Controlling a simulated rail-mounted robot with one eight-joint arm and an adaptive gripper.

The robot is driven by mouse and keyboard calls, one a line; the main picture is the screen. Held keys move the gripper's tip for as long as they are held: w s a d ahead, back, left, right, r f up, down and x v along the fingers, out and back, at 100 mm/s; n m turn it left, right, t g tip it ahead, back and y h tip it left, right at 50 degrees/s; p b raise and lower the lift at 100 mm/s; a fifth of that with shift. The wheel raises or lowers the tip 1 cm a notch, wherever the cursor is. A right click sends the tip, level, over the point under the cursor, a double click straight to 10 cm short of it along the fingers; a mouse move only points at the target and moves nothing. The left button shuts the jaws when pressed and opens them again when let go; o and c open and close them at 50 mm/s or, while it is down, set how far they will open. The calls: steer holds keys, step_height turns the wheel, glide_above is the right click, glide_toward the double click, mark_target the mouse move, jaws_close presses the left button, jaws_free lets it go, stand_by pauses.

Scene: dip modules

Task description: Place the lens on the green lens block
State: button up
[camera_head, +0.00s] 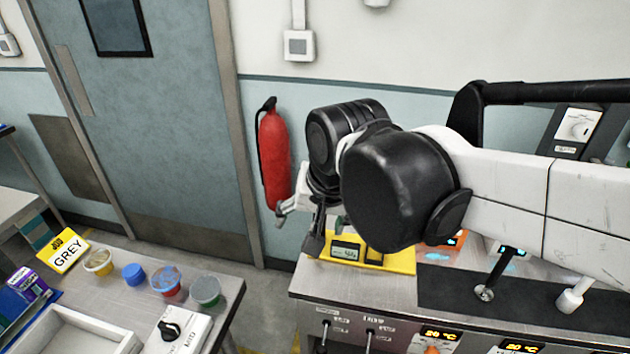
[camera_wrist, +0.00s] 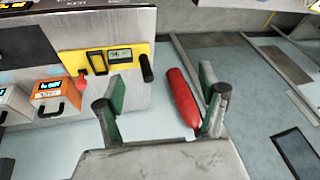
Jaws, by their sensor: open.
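A green round block (camera_head: 206,291) stands near the right side of the left bench in the head view, with a pale, greyish top. Beside it are a red round block (camera_head: 167,281) with a bluish top, a blue one (camera_head: 133,274) and a yellow one (camera_head: 98,262) with a pale top. I cannot tell for certain which pale top is a loose lens. My gripper (camera_head: 300,226) is apart from these blocks, above the left end of the right bench. In the wrist view my gripper (camera_wrist: 163,108) is open and empty; neither blocks nor lens show there.
The right bench (camera_head: 300,281) holds a yellow base (camera_head: 400,260) with a display, which also shows in the wrist view (camera_wrist: 72,63). A red fire extinguisher (camera_head: 273,155) hangs on the wall.

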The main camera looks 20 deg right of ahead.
steer(key=s+d+f+n+t+h, duration=0.1)
steer(key=s+d+n+t, duration=0.1)
steer(key=s+d, duration=0.3)
steer(key=d+n, duration=0.1)
steer(key=d, duration=0.1)
steer(key=shift+s+d+f, duration=0.15)
steer(key=shift+s+d, duration=0.2)
steer(key=shift+s, duration=0.05)
step_height(320, 180, down, 4)
steer(key=b, duration=0.4)
steer(key=shift+f, duration=0.1)
